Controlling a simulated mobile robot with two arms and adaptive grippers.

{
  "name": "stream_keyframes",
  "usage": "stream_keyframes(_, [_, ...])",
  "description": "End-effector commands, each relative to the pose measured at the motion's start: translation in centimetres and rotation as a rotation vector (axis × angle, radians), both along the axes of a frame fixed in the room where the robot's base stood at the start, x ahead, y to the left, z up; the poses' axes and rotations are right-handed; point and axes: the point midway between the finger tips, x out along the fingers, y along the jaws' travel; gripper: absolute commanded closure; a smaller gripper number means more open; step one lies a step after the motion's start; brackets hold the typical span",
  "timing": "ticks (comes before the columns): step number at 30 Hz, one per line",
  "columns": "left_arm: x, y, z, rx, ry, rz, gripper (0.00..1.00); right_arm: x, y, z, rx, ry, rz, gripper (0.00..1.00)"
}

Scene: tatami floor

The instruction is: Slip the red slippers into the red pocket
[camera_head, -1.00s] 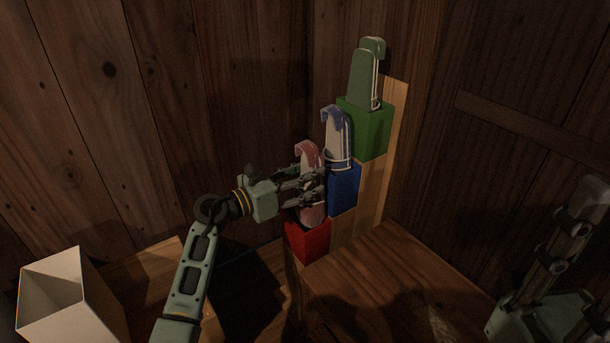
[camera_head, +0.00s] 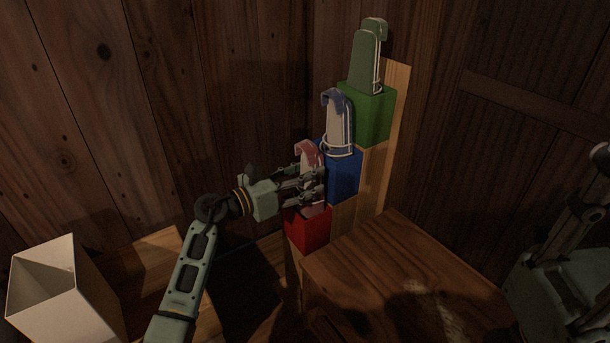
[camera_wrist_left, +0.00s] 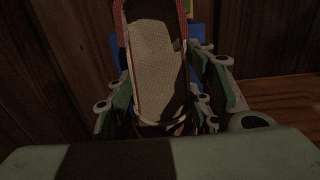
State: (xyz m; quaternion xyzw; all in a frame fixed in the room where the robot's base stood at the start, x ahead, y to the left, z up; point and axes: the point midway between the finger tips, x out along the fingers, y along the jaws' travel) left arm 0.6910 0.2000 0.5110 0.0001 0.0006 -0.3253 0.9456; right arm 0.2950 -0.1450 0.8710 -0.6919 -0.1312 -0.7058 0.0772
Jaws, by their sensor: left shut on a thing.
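The red slippers (camera_head: 308,156) stand upright at the opening of the red pocket (camera_head: 309,231), the lowest box on the stepped wooden rack. My left gripper (camera_head: 318,185) is shut on the red slippers, from the left and just above the pocket. In the left wrist view a pale-soled slipper with red edging (camera_wrist_left: 156,62) stands between the fingers (camera_wrist_left: 168,100).
Blue slippers (camera_head: 339,122) stand in the blue pocket (camera_head: 344,180), and green slippers (camera_head: 366,62) in the green pocket (camera_head: 371,113) higher up. A white open box (camera_head: 62,292) is at lower left. A wooden surface (camera_head: 400,270) lies right of the red pocket.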

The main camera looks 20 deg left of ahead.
Motion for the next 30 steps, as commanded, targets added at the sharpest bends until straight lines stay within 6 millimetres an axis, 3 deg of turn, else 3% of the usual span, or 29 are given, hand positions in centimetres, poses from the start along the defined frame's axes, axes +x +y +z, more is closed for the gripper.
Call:
stream_keyframes(3, [0.0,0.0,0.1,-0.001,-0.001,0.000,0.82,0.0,0.0,0.0,0.000,0.000,0.000,0.76])
stream_keyframes(4, [0.0,0.0,0.1,-0.001,-0.001,0.000,0.50,0.0,0.0,0.0,0.000,0.000,0.000,0.76])
stream_keyframes(11, [0.0,0.0,0.1,-0.001,-0.001,0.000,0.30,0.0,0.0,0.0,0.000,0.000,0.000,0.76])
stream_keyframes(23, [-0.5,0.5,-0.1,0.002,0.001,0.001,0.30,0.0,0.0,0.0,0.001,0.000,0.000,0.76])
stream_keyframes(30, [-4.1,3.3,-0.2,0.004,0.002,0.002,0.30,0.0,0.0,0.0,0.000,0.000,0.000,0.76])
